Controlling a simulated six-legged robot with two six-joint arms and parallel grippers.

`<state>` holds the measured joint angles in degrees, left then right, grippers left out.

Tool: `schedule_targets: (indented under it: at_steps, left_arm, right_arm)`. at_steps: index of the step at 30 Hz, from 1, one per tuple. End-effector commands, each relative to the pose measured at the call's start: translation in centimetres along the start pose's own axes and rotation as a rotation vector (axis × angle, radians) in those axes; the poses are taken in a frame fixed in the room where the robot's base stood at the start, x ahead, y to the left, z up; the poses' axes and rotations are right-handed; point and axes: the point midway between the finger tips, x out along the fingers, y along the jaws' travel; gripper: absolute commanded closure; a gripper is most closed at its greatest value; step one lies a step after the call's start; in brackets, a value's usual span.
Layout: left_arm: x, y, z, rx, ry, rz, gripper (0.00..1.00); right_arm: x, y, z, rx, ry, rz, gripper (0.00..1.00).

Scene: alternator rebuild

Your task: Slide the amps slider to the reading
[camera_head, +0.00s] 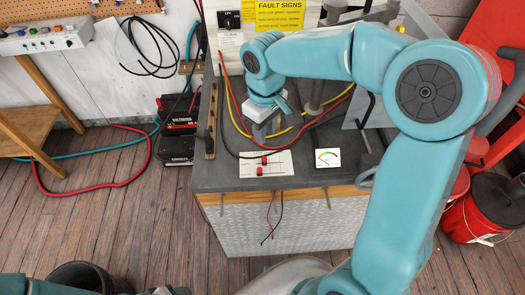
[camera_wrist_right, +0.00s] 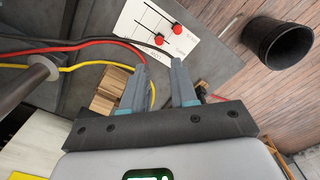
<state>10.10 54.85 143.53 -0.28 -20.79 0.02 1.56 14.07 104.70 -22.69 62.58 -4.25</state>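The slider card (camera_head: 250,168) is a white sheet with two red knobs, lying at the front of the grey bench top. Its upper knob (camera_head: 264,160) and lower knob (camera_head: 259,171) show in the head view. In the right wrist view the card (camera_wrist_right: 138,22) shows both knobs, one (camera_wrist_right: 178,29) and the other (camera_wrist_right: 159,40), beyond the fingertips. My right gripper (camera_wrist_right: 160,66) is open and empty, its fingers apart; in the head view the gripper (camera_head: 264,128) is above the bench, behind the card. The small lettering is unreadable. My left gripper is not in view.
A gauge card (camera_head: 327,157) with a coloured dial lies right of the slider card. Red, yellow and black cables cross the bench (camera_head: 228,178) near the right gripper. A black bin (camera_wrist_right: 285,40) stands on the floor. A slotted wooden strip (camera_head: 210,140) stands at the left edge.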

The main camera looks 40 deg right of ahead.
Motion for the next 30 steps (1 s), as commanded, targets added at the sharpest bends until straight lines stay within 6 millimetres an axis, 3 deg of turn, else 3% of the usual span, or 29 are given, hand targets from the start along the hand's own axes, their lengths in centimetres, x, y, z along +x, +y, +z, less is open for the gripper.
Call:
schedule_targets:
  at_steps: [6,12,18,26,28,30]
  left_arm:
    - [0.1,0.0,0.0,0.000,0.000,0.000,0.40]
    - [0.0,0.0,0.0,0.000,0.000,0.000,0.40]
    - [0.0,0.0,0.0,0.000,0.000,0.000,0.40]
    - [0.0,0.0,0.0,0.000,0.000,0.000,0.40]
    - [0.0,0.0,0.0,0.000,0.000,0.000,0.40]
    - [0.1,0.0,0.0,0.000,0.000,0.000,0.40]
  right_arm:
    - [5.4,-0.1,0.1,-0.001,-0.007,-0.002,0.73]
    - [8.8,0.0,-0.3,0.000,-0.004,0.000,0.73]
    - [10.2,0.0,-0.5,0.000,-0.001,0.000,0.73]
    - [10.3,0.0,-0.6,0.000,0.000,0.001,0.73]
    - [10.3,0.0,-0.6,0.000,0.000,0.001,0.95]
    - [10.3,0.0,-0.6,0.000,0.000,0.001,1.00]
